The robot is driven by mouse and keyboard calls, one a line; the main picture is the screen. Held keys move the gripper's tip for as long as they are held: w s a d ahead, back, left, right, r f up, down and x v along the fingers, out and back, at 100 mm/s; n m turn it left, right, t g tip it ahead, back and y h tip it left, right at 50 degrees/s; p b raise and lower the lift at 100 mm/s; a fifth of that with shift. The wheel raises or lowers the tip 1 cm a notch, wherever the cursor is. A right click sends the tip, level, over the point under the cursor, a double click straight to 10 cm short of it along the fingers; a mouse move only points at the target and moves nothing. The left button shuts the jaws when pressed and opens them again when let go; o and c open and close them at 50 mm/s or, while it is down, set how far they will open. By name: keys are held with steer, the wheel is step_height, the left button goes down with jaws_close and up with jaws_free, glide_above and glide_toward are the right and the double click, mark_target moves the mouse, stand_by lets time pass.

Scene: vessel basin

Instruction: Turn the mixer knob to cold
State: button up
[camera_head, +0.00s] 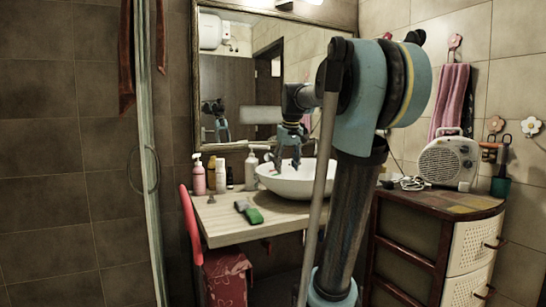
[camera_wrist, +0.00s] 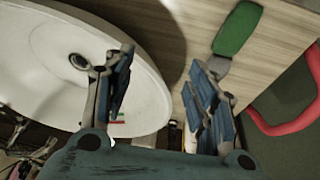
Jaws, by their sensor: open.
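The white oval basin (camera_head: 308,180) stands on the wooden counter and fills the left of the wrist view (camera_wrist: 45,100). My gripper (camera_head: 284,166) points down over the basin's left part in the head view. In the wrist view my gripper (camera_wrist: 158,68) has its two blue fingers apart, with nothing held between them. A small red and green mark (camera_wrist: 118,119) shows near the left finger's base against the basin; I cannot tell whether it belongs to the mixer. I cannot make out the mixer knob clearly in either view; my arm and gripper cover part of the basin area.
A green-headed brush (camera_head: 249,212) lies on the wooden counter (camera_head: 218,228), left of the basin. Bottles (camera_head: 198,178) stand at the counter's back, below the mirror (camera_head: 250,60). A red chair (camera_head: 190,225) is at the left. A heater (camera_head: 448,162) stands on the right cabinet.

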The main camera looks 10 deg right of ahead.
steer(key=w+r+n, duration=0.1)
steer(key=w+r, duration=0.4)
steer(key=w, duration=0.4)
steer(key=w+r+n, duration=0.1)
steer(key=w+r, duration=0.4)
steer(key=w, duration=0.4)
steer(key=n+t, duration=0.1)
steer(key=t, duration=0.1)
glide_toward(272, 156)
steer(key=x, duration=0.3)
steer(key=w+x, duration=0.1)
steer(key=x, duration=0.4)
steer(key=shift+w+d, duration=0.35)
steer(key=c, duration=1)
